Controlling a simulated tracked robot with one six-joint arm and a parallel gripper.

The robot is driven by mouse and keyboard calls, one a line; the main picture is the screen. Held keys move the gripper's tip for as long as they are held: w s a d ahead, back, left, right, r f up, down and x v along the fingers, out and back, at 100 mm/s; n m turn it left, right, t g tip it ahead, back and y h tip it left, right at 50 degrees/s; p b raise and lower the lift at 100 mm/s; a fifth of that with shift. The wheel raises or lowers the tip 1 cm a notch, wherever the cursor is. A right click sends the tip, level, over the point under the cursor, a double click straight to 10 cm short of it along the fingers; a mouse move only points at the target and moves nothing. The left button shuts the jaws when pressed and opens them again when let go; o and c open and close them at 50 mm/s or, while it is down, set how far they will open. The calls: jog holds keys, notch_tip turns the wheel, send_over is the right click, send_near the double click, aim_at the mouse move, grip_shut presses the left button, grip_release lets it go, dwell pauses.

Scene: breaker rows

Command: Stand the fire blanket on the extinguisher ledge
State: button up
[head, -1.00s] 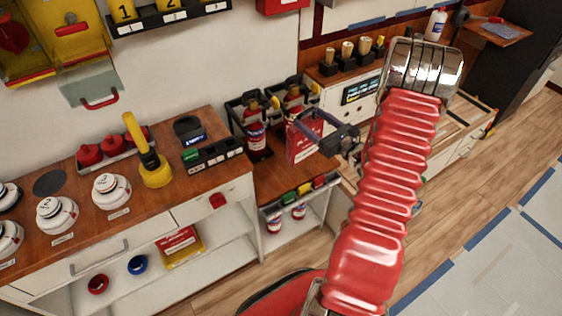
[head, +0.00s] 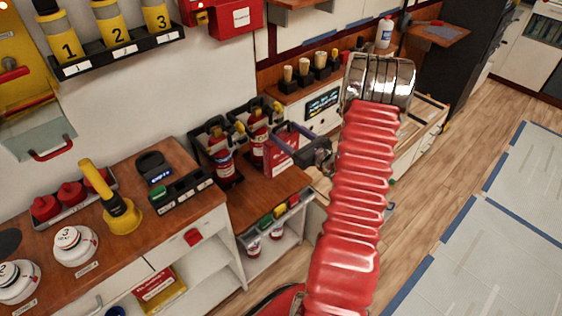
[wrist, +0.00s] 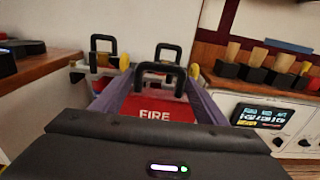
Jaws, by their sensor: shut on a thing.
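The fire blanket (head: 280,156) is a red box with white print. My gripper (head: 296,136) has its purple fingers shut on it. In the wrist view, the red blanket (wrist: 150,108) marked FIRE sits between my fingers (wrist: 157,88). The wooden extinguisher ledge (head: 262,192) is the lower top right of the main counter. Two red extinguishers, the left one (head: 222,160) and the right one (head: 257,136), stand there in black holders. The blanket is just right of the right extinguisher. Its lower edge is near the ledge; I cannot tell whether they touch.
Below the ledge are coloured bins (head: 280,210) and a shelf. A higher counter with wooden-handled tools (head: 304,70) and a display panel (head: 322,103) stands behind, to the right. A yellow torch-like tool (head: 118,208) stands on the left counter. Floor is open at right.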

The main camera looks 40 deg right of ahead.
aim_at(286, 141)
jog(key=shift+f, duration=2.05)
jog(key=shift+f, duration=2.1)
jog(key=o, duration=2)
jog(key=s, duration=1.2)
jog(key=shift+d, duration=0.15)
